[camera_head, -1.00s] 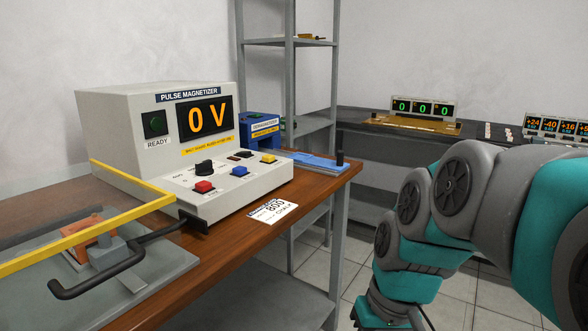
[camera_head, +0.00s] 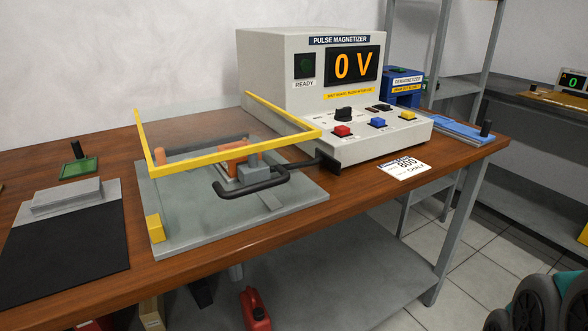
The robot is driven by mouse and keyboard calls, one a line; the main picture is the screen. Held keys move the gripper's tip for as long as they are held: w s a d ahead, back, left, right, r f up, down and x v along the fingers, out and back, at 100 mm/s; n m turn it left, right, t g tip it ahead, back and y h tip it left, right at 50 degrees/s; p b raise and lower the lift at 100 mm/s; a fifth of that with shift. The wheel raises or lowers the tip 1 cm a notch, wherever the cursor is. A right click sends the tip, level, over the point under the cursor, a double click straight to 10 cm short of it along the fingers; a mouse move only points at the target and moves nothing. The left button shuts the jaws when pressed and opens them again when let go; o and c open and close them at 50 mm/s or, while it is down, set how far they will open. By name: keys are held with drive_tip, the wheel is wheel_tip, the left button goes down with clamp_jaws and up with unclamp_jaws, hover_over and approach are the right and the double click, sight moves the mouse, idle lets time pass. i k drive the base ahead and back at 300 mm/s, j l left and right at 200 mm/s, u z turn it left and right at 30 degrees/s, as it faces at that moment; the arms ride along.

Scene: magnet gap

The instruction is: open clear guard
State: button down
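The clear guard shows by its yellow frame (camera_head: 225,152), which stands over a grey base plate (camera_head: 190,224) on the wooden bench. A dark bar handle (camera_head: 250,189) runs along the front of the guard area. Under the guard sit orange blocks and a grey block (camera_head: 252,171). The guard looks lowered over them, but its clear panel is hard to make out.
The pulse magnetizer (camera_head: 265,75), reading 0 V, stands behind and right of the guard. A label card (camera_head: 404,168) lies at the bench's front right. A black mat (camera_head: 65,252) and a green pad (camera_head: 78,167) lie at left. A red can (camera_head: 255,310) is below.

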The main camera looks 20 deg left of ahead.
sight(314, 132)
drive_tip(key=u, duration=1.45)
